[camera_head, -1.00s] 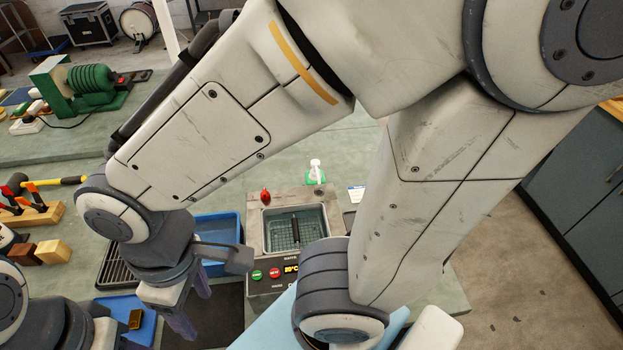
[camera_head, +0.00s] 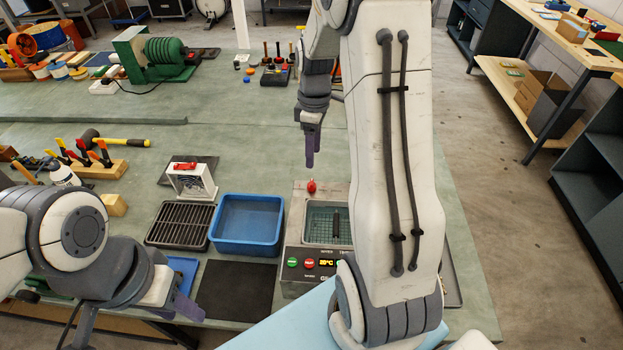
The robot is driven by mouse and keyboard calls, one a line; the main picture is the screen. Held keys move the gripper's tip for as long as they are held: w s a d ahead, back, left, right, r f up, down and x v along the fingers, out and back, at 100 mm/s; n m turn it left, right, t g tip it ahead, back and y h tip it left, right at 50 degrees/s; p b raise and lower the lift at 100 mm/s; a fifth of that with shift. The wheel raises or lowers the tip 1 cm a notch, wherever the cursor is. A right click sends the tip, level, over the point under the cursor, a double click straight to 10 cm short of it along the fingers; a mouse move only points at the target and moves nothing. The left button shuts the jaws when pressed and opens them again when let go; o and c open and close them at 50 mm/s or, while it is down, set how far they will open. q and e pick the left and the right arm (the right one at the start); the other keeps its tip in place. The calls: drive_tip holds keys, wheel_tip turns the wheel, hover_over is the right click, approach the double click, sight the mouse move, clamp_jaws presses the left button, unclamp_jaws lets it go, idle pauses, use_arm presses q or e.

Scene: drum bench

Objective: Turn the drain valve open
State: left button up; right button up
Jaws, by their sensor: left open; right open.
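A grey metal cleaner tank (camera_head: 297,222) with a mesh basket (camera_head: 322,222), buttons and a lit display stands at the bench front. A small red knob (camera_head: 311,185), which looks like the drain valve, stands at its back left corner. My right gripper (camera_head: 311,157) is open, points down and appears just behind and above the red knob, apart from it; its fingers overlap in this view. My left gripper (camera_head: 183,306) is open and empty at the lower left, near the bench front edge. My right arm hides the tank's right side.
A blue tub (camera_head: 246,222) and a black rack (camera_head: 180,225) stand left of the tank. A white box with a red top (camera_head: 190,181) stands behind the rack. A dark mat (camera_head: 236,290) lies in front of the tub. The bench behind the tub is mostly clear.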

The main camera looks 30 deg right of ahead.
sight(312, 182)
drive_tip(key=f+b, duration=0.5)
drive_tip(key=f, duration=0.1)
drive_tip(key=f+b, duration=0.3)
drive_tip(key=f, duration=0.1)
drive_tip(key=shift+s+a+b, duration=0.2)
drive_tip(key=shift+a+b, duration=0.1)
drive_tip(key=shift+b, duration=0.05)
drive_tip(key=shift+r, duration=0.1)
clamp_jaws()
